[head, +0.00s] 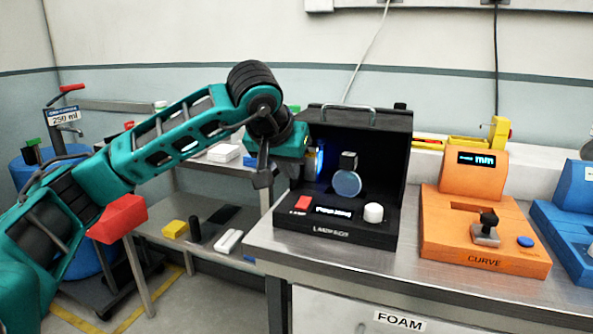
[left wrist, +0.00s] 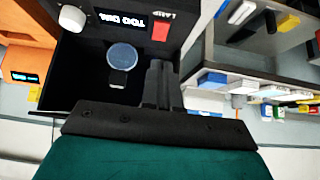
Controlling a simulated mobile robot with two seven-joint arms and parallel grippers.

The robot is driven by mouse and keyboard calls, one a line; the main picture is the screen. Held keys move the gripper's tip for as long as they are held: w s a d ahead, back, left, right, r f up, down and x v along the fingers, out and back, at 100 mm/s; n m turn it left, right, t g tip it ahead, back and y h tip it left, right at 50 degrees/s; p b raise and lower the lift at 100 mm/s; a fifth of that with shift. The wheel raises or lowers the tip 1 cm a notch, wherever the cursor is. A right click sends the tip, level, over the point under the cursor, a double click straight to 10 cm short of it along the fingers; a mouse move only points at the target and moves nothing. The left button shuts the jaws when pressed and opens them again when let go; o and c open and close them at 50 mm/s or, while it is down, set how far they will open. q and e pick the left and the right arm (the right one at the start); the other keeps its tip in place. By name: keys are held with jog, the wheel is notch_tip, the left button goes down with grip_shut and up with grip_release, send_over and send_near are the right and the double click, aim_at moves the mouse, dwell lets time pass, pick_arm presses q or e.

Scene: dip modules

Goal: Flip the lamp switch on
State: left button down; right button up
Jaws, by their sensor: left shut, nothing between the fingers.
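The black lamp module (head: 345,232) stands on the steel bench with its lid up. Its red switch (head: 303,202), marked LAMP in the left wrist view (left wrist: 160,32), is at the panel's left in the head view. Beside it are a lit display (head: 333,211), reading "TOO DIM" in the wrist view, and a white knob (head: 373,213). A round bluish lens (head: 347,184) stands behind the panel. My left gripper (head: 317,160) is shut and empty, inside the lid's left side, above and behind the switch. Its fingers (left wrist: 157,82) point toward the switch in the wrist view, apart from it.
An orange CURVE module (head: 480,240) with a joystick stands to the right, then a blue module (head: 570,222). A lower shelf at left holds a yellow block (head: 175,229) and other small items. The module's raised lid closely borders my left gripper.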

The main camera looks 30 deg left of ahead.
pick_arm(q)
jog(key=s+r, duration=0.1)
jog(key=s, duration=0.1)
jog(key=s+d+r, duration=0.1)
jog(key=s+r, duration=0.1)
jog(key=shift+r, duration=0.1)
dwell(0.4)
